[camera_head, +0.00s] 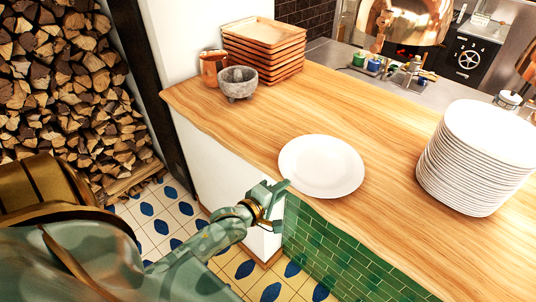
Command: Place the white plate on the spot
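A single white plate (321,166) lies flat on the wooden counter, near its front edge. My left gripper (280,189) is at the counter's edge, just left of the plate's near-left rim. It looks small and is seen from behind, so I cannot tell whether its fingers are open or touching the rim. No marked spot stands out on the counter; one could be hidden under the plate. My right gripper is not in view.
A tall stack of white plates (474,165) stands at the right of the wooden counter (390,130). A stone mortar (238,84), a copper mug (212,69) and stacked wooden trays (263,49) stand at the back left. The counter between is clear.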

